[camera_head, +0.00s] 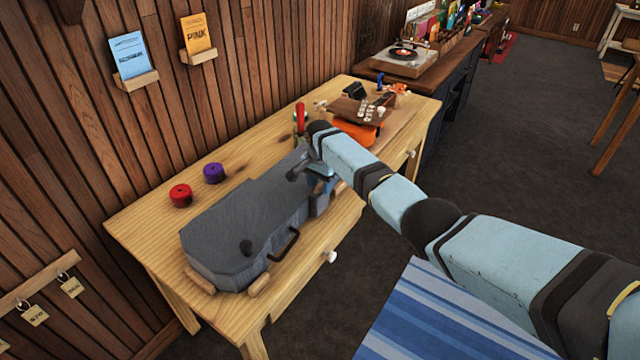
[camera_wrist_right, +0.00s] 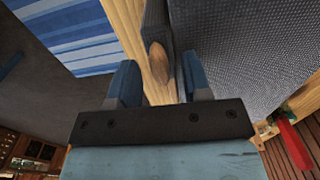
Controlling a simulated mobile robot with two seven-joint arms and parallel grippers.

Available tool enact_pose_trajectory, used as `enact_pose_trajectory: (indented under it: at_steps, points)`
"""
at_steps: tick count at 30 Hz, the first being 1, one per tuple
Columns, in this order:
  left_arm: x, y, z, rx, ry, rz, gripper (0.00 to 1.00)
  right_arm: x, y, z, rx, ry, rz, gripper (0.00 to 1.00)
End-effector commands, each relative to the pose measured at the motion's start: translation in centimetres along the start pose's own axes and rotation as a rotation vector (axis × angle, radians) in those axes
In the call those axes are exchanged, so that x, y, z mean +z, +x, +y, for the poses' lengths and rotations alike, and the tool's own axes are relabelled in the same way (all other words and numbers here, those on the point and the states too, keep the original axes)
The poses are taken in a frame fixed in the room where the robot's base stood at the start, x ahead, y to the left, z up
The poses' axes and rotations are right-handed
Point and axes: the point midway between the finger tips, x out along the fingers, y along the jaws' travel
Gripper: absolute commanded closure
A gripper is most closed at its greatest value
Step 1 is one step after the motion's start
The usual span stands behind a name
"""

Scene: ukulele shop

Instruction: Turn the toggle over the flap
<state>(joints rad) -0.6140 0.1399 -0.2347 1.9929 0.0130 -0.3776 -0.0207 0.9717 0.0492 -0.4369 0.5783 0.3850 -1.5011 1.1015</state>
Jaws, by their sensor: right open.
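A grey case (camera_head: 240,215) lies on the wooden table, with a dark handle (camera_head: 284,245) on its front side. In the right wrist view, a wooden oval toggle (camera_wrist_right: 159,68) stands against the grey case side (camera_wrist_right: 240,50). My right gripper (camera_head: 318,192) is at the case's far right end. Its open fingers (camera_wrist_right: 157,88) show on either side of the toggle's near end, with nothing clearly gripped. The arm hides part of this end in the head view. I cannot make out the flap clearly. My left gripper is not in view.
A red roll (camera_head: 180,195) and a purple roll (camera_head: 214,173) stand behind the case. Beyond my arm are an orange item (camera_head: 356,130) and a board with small parts. A blue striped rug (camera_head: 440,315) lies on the floor in front.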

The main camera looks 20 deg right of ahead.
Motion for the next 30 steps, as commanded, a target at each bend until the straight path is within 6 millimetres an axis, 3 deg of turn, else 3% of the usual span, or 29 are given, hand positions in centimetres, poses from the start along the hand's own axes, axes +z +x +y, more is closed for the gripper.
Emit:
enact_pose_trajectory:
  at_steps: [6, 12, 22, 30]
  points:
    - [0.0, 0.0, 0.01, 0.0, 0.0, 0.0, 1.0, 0.0, 0.01, 0.0, 0.0, 0.0, 0.0, 0.55]
    - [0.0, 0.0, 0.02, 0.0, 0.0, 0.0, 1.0, -0.01, 0.0, 0.01, 0.0, 0.0, 0.0, 1.0]
    - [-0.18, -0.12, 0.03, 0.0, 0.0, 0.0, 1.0, 0.0, -0.05, 0.02, 0.001, -0.029, 0.0, 1.0]
    - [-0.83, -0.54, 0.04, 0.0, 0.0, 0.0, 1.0, 0.04, -0.16, 0.02, 0.001, -0.176, -0.002, 1.0]
